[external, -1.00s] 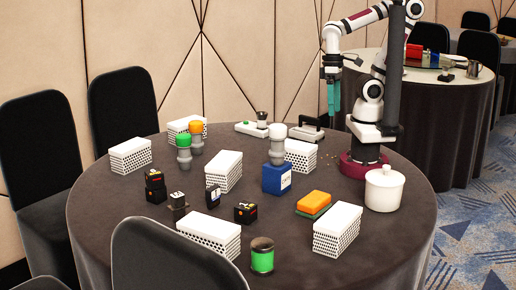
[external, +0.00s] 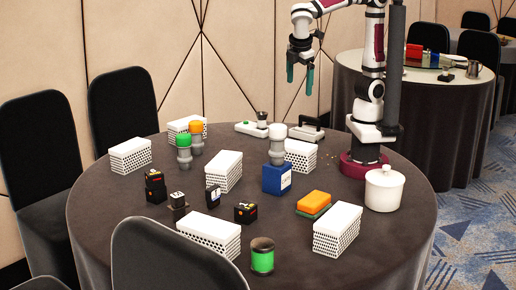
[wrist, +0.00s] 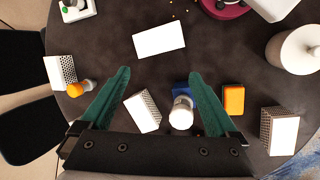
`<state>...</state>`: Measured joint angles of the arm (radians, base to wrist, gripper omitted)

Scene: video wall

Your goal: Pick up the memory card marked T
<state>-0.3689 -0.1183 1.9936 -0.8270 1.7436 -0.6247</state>
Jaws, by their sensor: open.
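Several small black pieces stand on the dark round table: a stacked pair (external: 155,187) at left, one on a small base (external: 178,200), an upright card-like piece (external: 213,196), and a black block with orange and red marks (external: 245,212). They may be memory cards. Their markings are too small to read, so I cannot tell which one bears T. My gripper (external: 300,77) has green fingers and hangs high above the back of the table, well away from these pieces. In the wrist view my gripper (wrist: 160,76) is open and empty; the black pieces do not show there.
White perforated blocks (external: 222,171) stand around the black pieces. A blue box (external: 277,179) with a grey-white jar, an orange sponge-like block (external: 314,203), a white lidded pot (external: 384,188) and a green jar (external: 262,256) also stand on the table (external: 110,215).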

